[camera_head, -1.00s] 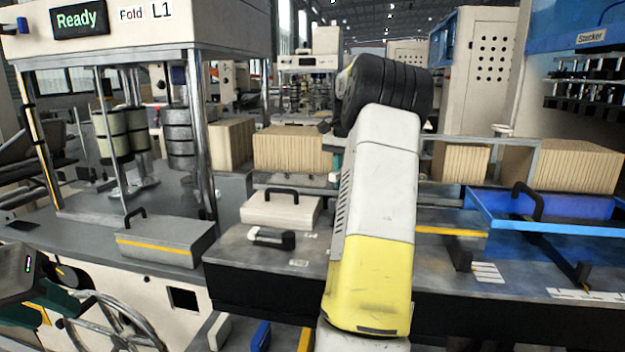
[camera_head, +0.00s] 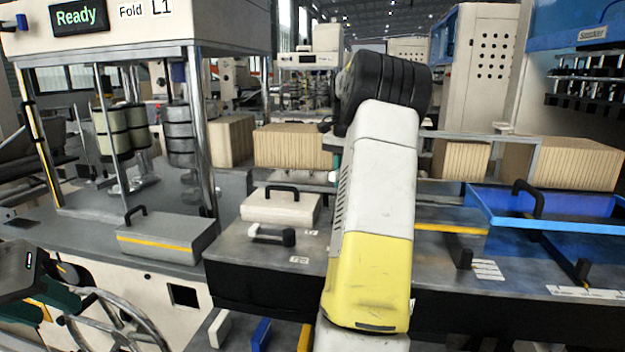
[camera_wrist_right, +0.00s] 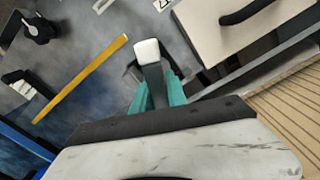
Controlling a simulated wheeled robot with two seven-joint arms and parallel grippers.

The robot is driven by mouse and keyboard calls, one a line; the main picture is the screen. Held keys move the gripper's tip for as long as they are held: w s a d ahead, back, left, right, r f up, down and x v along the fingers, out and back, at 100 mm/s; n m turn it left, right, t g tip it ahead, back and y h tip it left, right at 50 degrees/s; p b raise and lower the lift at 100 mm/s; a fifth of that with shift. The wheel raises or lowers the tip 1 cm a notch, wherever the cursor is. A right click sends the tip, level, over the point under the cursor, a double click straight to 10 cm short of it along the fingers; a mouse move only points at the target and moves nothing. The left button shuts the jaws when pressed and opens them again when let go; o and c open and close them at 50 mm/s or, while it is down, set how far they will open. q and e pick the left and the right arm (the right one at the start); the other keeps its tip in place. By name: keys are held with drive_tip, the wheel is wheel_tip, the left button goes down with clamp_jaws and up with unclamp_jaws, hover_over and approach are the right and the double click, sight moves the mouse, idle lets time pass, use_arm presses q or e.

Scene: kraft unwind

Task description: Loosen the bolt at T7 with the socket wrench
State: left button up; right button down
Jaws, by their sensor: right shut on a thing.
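My left gripper (camera_head: 58,308) is at the lower left of the head view, its green fingers apart with nothing seen between them, beside a metal handwheel (camera_head: 118,325). My right arm fills the middle of the head view and hides most of its gripper. In the right wrist view, the teal fingers of my right gripper (camera_wrist_right: 155,92) are shut on a dark, white-capped tool (camera_wrist_right: 148,52). I cannot tell if this is the socket wrench. A light bar with a black end (camera_head: 270,235) is over the grey bench. No T7 mark or bolt can be made out.
A beige case with a black handle (camera_head: 280,207) is on the bench; it also shows in the wrist view (camera_wrist_right: 235,30). A grey lidded box (camera_head: 168,238) stands left. A blue tray (camera_head: 545,225) is right. Stacked brown bundles (camera_head: 292,148) stand behind.

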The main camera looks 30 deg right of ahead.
drive_tip(key=shift+f, duration=0.4)
idle(1.1)
drive_tip(key=shift+f+n, duration=0.1)
drive_tip(key=shift+n, duration=1.1)
drive_tip(key=shift+n, duration=1.1)
drive_tip(key=shift+n, duration=1.2)
